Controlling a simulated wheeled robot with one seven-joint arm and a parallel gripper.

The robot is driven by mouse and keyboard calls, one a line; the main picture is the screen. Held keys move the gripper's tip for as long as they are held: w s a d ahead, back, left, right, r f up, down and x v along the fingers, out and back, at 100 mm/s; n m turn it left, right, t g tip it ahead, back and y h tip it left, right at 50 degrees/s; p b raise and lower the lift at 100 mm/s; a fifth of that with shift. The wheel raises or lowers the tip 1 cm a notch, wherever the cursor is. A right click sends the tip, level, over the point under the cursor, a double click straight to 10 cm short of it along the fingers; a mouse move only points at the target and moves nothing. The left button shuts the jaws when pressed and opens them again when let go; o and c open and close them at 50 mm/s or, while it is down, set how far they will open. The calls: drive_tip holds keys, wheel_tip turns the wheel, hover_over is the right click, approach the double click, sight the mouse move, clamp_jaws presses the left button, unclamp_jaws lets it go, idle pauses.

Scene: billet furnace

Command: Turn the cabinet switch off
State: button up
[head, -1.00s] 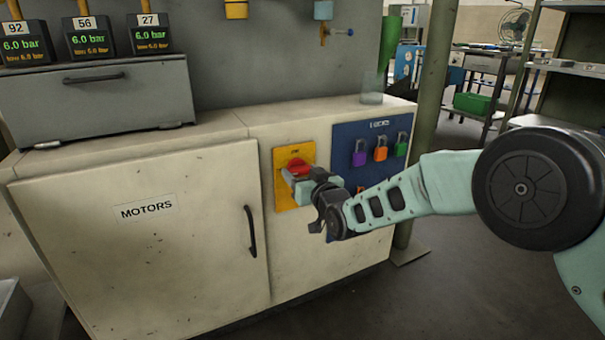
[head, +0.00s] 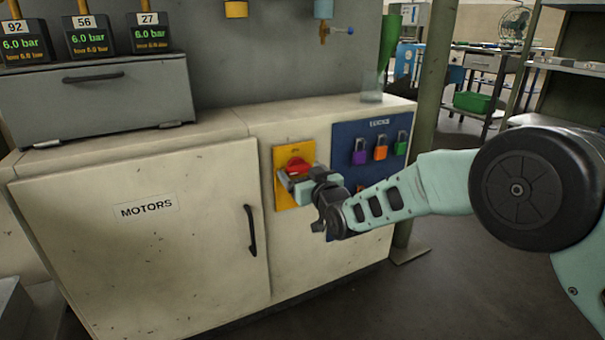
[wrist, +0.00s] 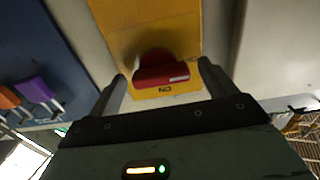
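The cabinet switch is a red rotary knob (head: 297,167) on a yellow plate (head: 284,201) on the cabinet front. In the wrist view the red knob (wrist: 160,73) has a pale mark on its edge facing the ON label (wrist: 165,90), which appears upside down. My gripper (head: 288,184) is in front of the plate at the knob. In the wrist view my gripper (wrist: 163,74) is open, with one finger on each side of the knob and a visible gap to each. My gripper hides part of the knob's lower right in the head view.
A blue lock board (head: 345,135) with purple, orange and green padlocks is right of the plate. The MOTORS door (head: 140,240) with a black handle (head: 250,230) is at left, shut. A post (head: 430,120) stands right of the cabinet. The floor in front is clear.

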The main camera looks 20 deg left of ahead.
drive_tip(key=p+v, duration=0.4)
drive_tip(key=v, duration=1.3)
drive_tip(key=shift+s+p, duration=0.2)
drive_tip(key=shift+p, duration=0.1)
drive_tip(key=shift+d, duration=0.15)
drive_tip(key=s+d+r+m+g+h, duration=0.15)
drive_tip(key=s+d+g+h, duration=0.25)
drive_tip(key=s+d, duration=0.5)
drive_tip(key=s+d+r+g+h, duration=0.3)
drive_tip(key=s+d+g+h, duration=0.15)
drive_tip(key=s+d, duration=0.5)
drive_tip(key=s+d+r+m+g+h, duration=0.1)
drive_tip(key=s+d+r+g+h, duration=0.15)
drive_tip(key=s+d+h, duration=0.5)
wheel_tip(320, 180, up, 33)
drive_tip(key=s+d+y+p, duration=0.2)
drive_tip(key=p, duration=3.1)
drive_tip(key=shift+s+d+g+y+p, duration=0.2)
drive_tip(key=shift+d+g+y+p, duration=0.1)
drive_tip(key=shift+d+y+p, duration=0.1)
